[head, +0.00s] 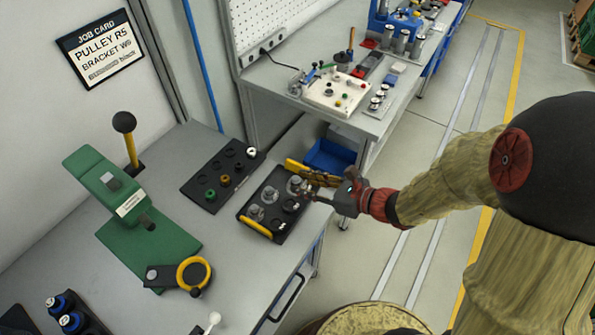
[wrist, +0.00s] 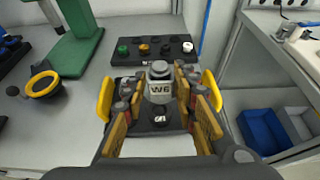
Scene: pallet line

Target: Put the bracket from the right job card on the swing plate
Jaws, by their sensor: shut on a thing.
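My gripper (wrist: 160,92) is shut on a grey bracket marked W6 (wrist: 159,88), which stands upright between the fingers. In the head view my gripper (head: 309,178) is over the far right part of a black tray with yellow handles (head: 245,213). I cannot tell whether the bracket is clear of the tray. The job card (head: 100,48) on the wall reads "PULLEY R5, BRACKET W6". A dark plate with a yellow ring (head: 194,273), seemingly the swing plate, sits at the foot of the green press (head: 118,205). The ring also shows in the wrist view (wrist: 42,84).
A second black tray (head: 199,190) with green, orange and white rings lies left of the handled tray. A lever with a black knob (head: 124,122) rises behind the press. Blue-capped bottles (head: 70,321) stand front left. A blue bin (head: 330,157) is beyond the bench edge.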

